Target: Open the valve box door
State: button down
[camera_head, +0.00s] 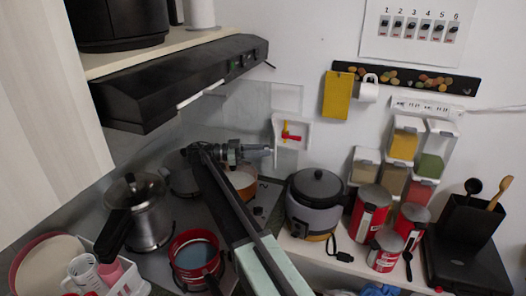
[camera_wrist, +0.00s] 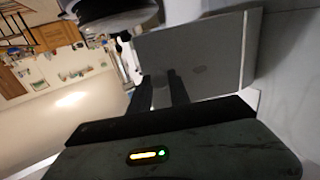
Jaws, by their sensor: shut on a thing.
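The valve box (camera_head: 307,134) is a small white box on the wall, with a red valve handle (camera_head: 291,135) and a bit of yellow showing inside its open front. My gripper (camera_head: 268,153) is at the box's lower left. In the wrist view a grey flat panel, which looks like the valve box door (camera_wrist: 220,52), fills the middle. My gripper (camera_wrist: 162,92) is shut on a small part at this panel's lower left edge; the dark fingers partly hide the grip. The door's exact angle is hard to tell.
A rice cooker (camera_head: 313,203) stands right of my arm, with red tins (camera_head: 371,210) and spice dispensers (camera_head: 405,142) beyond. Pots, including a red one (camera_head: 195,252), stand left below. A black range hood (camera_head: 180,80) hangs above left.

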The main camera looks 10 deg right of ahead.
jog(key=shift+w+r, duration=0.15)
jog(key=c, duration=1.2)
grip_release()
jog(key=shift+d, duration=0.1)
jog(key=shift+c, duration=0.2)
notch_tip(320, 180, up, 5)
jog(key=p, duration=0.5)
jog(key=s+d, duration=0.1)
jog(key=s, duration=1.5)
jog(key=shift+d, duration=0.15)
